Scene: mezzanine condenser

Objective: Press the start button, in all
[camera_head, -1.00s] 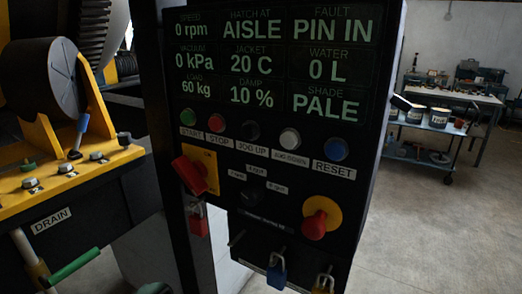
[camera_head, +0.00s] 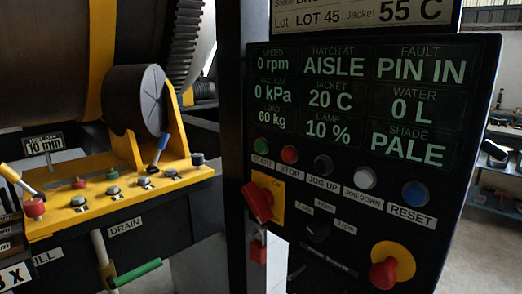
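The green start button (camera_head: 262,146) is at the left end of the button row on the black control panel (camera_head: 290,190), above the label START. To its right are the red stop button (camera_head: 289,154), the black jog up button (camera_head: 323,165), the white jog down button (camera_head: 364,178) and the blue reset button (camera_head: 415,193). The panel display (camera_head: 365,95) reads 0 rpm, hatch at AISLE, fault PIN IN, water 0 L and shade PALE. Neither of my grippers is in view.
A red rotary switch (camera_head: 258,202) on a yellow plate sits below the start button, with a red padlock (camera_head: 258,247) under it. A red emergency stop (camera_head: 383,273) is at lower right. A yellow valve bench (camera_head: 110,207) and a dark drum (camera_head: 133,100) stand left.

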